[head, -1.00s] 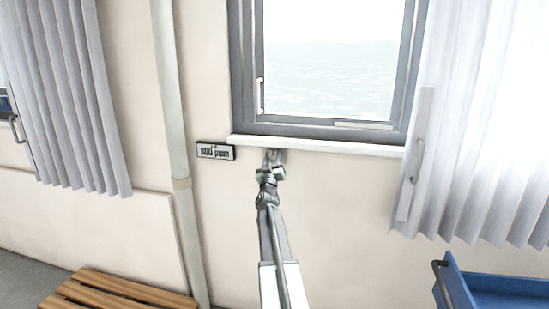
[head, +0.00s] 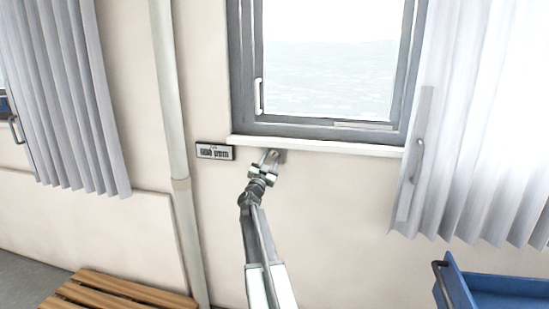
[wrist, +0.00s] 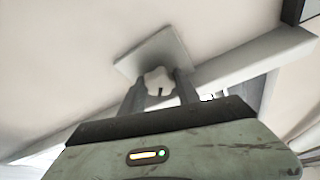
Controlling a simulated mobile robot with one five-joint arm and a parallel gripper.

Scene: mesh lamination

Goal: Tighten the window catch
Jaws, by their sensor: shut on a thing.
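The window catch shows in the wrist view as a pale lobed knob (wrist: 157,80) with a dark mark, on a square grey plate (wrist: 150,52) on the wall. My gripper (wrist: 160,84) has one finger on each side of the knob and is shut on it. In the head view my gripper (head: 268,157) is just under the white window sill (head: 320,146), against a small grey plate (head: 279,155). The knob itself is mostly hidden there by the fingers.
The grey-framed window (head: 246,80) with a white handle (head: 258,96) is above. A curtain (head: 480,120) and blue cart (head: 490,285) are at right, a slatted bench (head: 120,295) at lower left.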

